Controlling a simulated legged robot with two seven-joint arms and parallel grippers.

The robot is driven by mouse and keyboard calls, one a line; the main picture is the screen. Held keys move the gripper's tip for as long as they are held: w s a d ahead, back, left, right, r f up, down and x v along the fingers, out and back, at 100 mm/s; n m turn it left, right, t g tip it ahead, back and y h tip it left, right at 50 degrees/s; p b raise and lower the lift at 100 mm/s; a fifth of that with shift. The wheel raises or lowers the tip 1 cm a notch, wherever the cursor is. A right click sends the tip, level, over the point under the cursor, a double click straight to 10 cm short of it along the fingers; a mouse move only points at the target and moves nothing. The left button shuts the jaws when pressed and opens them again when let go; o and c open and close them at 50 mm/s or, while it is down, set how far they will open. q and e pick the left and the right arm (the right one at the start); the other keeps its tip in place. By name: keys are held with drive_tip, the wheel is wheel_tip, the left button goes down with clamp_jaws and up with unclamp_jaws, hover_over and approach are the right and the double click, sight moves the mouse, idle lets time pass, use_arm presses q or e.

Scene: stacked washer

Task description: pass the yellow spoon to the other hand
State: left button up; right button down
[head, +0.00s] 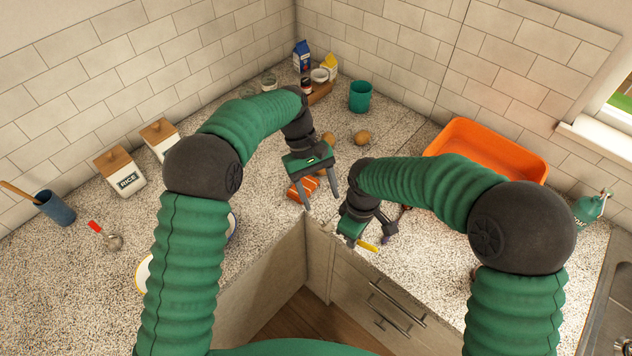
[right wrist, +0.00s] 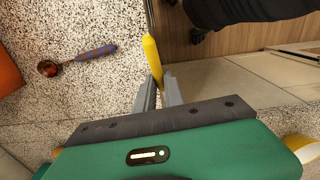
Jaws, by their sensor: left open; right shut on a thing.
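The yellow spoon (head: 367,246) shows in the head view as a short yellow end beside my right gripper (head: 338,230), near the counter's front edge. In the right wrist view the yellow spoon (right wrist: 152,52) sticks out from between the two fingers of my right gripper (right wrist: 160,95), which is shut on it. The rest of the spoon is hidden. My left gripper (head: 321,202) is open and empty, with its fingers pointing down, a little behind and left of the right gripper in the head view. The two grippers are close but appear apart.
An orange block (head: 298,190) lies by the left gripper. A ladle with a purple handle (right wrist: 98,52) lies on the counter. An orange tub (head: 475,135) stands at back right, a green cup (head: 360,96) at the back. Drawers with handles (head: 385,305) are below the edge.

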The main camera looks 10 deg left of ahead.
sight(329, 224)
use_arm(q)
drive_tip(key=x, duration=0.8)
drive_tip(key=shift+f, duration=0.1)
drive_tip(key=shift+d, duration=0.1)
drive_tip(key=c, duration=1.3)
clamp_jaws()
use_arm(e)
drive_tip(key=c, duration=1.3)
unclamp_jaws()
drive_tip(key=shift+c, duration=0.2)
wheel_tip(329, 224, up, 12)
use_arm(q)
drive_tip(key=shift+s+d, duration=0.1)
drive_tip(key=shift+s, duration=0.1)
drive_tip(key=shift+w, duration=0.2)
drive_tip(key=shift+a, duration=0.3)
use_arm(e)
drive_tip(key=s+d+f+m+t, duration=0.1)
drive_tip(key=s+d+f+m, duration=0.2)
drive_tip(key=d, duration=0.6)
drive_tip(key=s+d+f+m+t, duration=0.1)
drive_tip(key=s+d+f+m, duration=0.3)
drive_tip(key=s+d+m, duration=0.4)
drive_tip(key=shift+s+d+f+m+t, duration=0.25)
drive_tip(key=shift+d+m, duration=0.25)
drive_tip(key=shift+m, duration=0.3)
